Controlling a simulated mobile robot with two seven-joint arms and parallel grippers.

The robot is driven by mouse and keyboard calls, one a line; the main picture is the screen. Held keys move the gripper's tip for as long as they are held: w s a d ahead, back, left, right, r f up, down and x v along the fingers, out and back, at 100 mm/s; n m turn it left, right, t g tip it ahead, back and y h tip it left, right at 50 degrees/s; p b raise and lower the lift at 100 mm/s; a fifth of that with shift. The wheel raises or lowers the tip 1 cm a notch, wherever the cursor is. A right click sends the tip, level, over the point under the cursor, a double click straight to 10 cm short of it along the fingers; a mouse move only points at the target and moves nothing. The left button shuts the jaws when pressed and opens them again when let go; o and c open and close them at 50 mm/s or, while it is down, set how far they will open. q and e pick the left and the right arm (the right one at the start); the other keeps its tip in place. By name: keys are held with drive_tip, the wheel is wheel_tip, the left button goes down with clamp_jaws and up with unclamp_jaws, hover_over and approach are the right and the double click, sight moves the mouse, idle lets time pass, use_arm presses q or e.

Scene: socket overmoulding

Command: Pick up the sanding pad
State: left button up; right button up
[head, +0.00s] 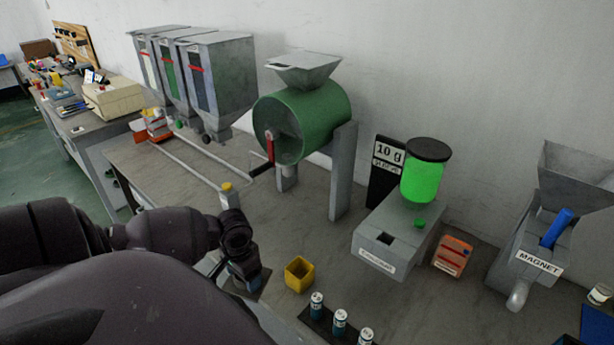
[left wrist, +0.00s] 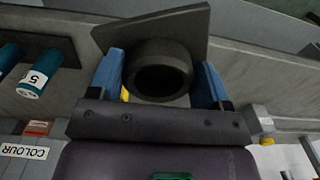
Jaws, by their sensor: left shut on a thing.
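My left gripper (head: 249,279) is low over the front of the workbench in the head view. In the left wrist view its two blue fingers (left wrist: 159,72) are on either side of a dark round piece with a hollow centre. This piece sits against a flat grey plate, and together they look like the sanding pad (left wrist: 160,48). The gripper is shut on the round part. In the head view the pad (head: 257,295) is mostly hidden by the gripper; I cannot tell whether it touches the bench. My right gripper is not in view.
A yellow open box (head: 299,274) stands just right of the gripper. Several blue labelled cylinders (head: 339,322) stand in a dark holder at the front. A grey dispenser (head: 391,243), green drum (head: 316,121) and magnet hopper (head: 538,262) stand farther off.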

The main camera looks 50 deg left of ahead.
use_arm(q)
drive_tip(key=shift+w+r, duration=0.1)
drive_tip(key=shift+w, duration=0.5)
drive_tip(key=w+a+b, duration=0.1)
drive_tip(key=w+a, duration=0.2)
drive_tip(key=w, duration=2.1)
drive_tip(key=b, duration=1.2)
hover_over(323, 232)
wheel_tip(323, 232, down, 3)
drive_tip(key=shift+s+d+r, duration=0.1)
drive_tip(key=shift+s, duration=0.05)
drive_tip(key=shift+f, duration=0.25)
drive_tip(key=shift+f+b, duration=0.2)
drive_tip(key=shift+b, duration=0.1)
drive_tip(key=shift+f, duration=0.25)
wheel_tip(323, 232, down, 3)
drive_tip(key=shift+r+b, duration=0.1)
drive_tip(key=shift+b, duration=0.9)
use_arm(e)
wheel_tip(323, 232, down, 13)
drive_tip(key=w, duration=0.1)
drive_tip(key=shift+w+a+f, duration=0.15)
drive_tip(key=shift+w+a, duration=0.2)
